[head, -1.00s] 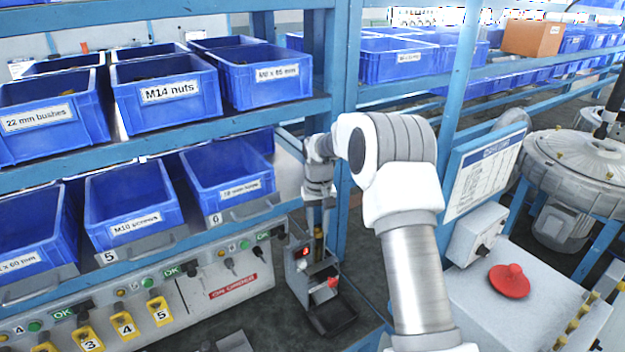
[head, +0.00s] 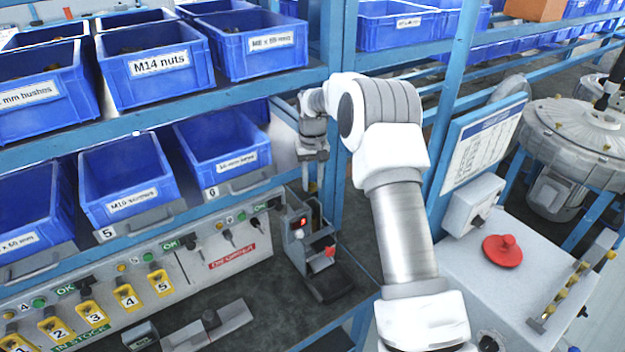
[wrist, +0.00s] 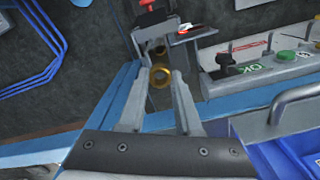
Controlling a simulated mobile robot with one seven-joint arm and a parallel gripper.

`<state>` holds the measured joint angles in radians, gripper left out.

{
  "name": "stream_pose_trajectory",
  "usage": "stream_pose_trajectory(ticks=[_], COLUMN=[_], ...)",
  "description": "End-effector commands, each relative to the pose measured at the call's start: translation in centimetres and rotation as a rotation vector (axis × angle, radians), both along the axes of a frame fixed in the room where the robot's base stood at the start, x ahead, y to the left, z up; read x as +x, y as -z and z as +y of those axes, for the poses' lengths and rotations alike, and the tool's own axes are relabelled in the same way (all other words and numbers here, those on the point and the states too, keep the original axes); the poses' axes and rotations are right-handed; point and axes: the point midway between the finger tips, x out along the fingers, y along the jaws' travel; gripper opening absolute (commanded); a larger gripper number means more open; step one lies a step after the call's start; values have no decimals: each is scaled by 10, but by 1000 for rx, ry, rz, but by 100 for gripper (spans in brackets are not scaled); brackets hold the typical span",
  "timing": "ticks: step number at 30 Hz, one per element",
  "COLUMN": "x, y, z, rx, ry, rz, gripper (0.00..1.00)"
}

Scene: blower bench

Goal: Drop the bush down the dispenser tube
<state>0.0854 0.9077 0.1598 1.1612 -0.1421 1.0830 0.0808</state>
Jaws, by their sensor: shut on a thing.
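My gripper (wrist: 155,76) is shut on the bush (wrist: 161,78), a brass-coloured ring held between the fingertips in the wrist view. In the head view my gripper (head: 312,187) points down over the dispenser (head: 296,250), a grey upright unit with a red lit display and a red knob. The dispenser also shows beyond the fingertips in the wrist view (wrist: 170,42). The bush looks apart from it. The tube opening is hard to make out, and the bush is too small to see clearly in the head view.
Blue bins stand on two shelves at left, among them the M14 nuts bin (head: 155,62). A blue rack post (head: 340,190) rises close behind my gripper. A panel with numbered yellow holders (head: 125,297) runs along the bench. A red button (head: 502,251) sits on the cabinet at right.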

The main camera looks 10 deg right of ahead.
Motion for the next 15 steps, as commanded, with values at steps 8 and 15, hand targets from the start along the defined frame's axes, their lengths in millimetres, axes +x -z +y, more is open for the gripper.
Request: stream_pose_trajectory(ticks=[8,15], x=[0,0], y=[24,41], z=[0,0], rx=[0,0], ry=[0,0], rz=[0,0], gripper=[0,0])
